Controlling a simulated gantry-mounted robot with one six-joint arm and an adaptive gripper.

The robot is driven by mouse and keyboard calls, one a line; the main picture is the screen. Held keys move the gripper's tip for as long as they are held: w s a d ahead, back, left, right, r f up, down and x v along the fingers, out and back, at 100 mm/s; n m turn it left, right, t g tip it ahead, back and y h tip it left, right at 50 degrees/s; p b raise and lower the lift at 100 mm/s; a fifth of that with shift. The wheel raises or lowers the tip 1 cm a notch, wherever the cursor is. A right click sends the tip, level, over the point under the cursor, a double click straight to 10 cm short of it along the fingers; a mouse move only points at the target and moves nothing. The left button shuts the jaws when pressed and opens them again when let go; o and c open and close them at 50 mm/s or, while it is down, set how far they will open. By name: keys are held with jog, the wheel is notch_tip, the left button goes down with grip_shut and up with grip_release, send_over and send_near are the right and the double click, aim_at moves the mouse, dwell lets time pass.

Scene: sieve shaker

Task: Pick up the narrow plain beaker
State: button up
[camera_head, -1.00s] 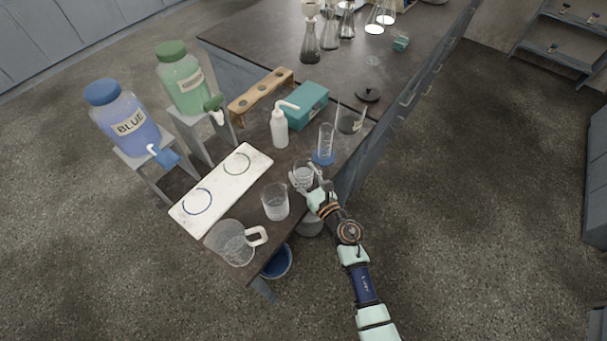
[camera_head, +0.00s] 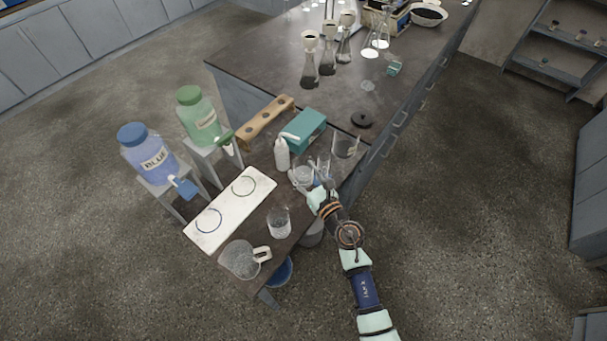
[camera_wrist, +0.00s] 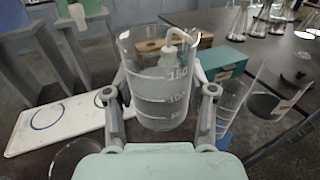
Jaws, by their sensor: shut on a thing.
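My gripper (camera_head: 311,186) is at the front right edge of the dark table. In the wrist view its two fingers (camera_wrist: 160,108) are closed on opposite sides of a clear narrow beaker (camera_wrist: 158,82) with white graduation marks. The beaker stands upright between the fingers and looks empty. In the head view the held beaker (camera_head: 302,174) is small and partly covered by the gripper. I cannot tell clearly how far its base is from the table.
A wider beaker (camera_head: 279,222) and a glass jug (camera_head: 240,258) stand to the left. A white board (camera_head: 226,213) with two rings lies behind them. A wash bottle (camera_head: 282,153), teal box (camera_head: 306,130) and another beaker (camera_head: 345,146) are close behind. A measuring cylinder (camera_wrist: 232,100) is right of the gripper.

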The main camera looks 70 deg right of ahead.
aim_at(303, 164)
jog(key=shift+r+p, duration=1.35)
jog(key=shift+r, duration=1)
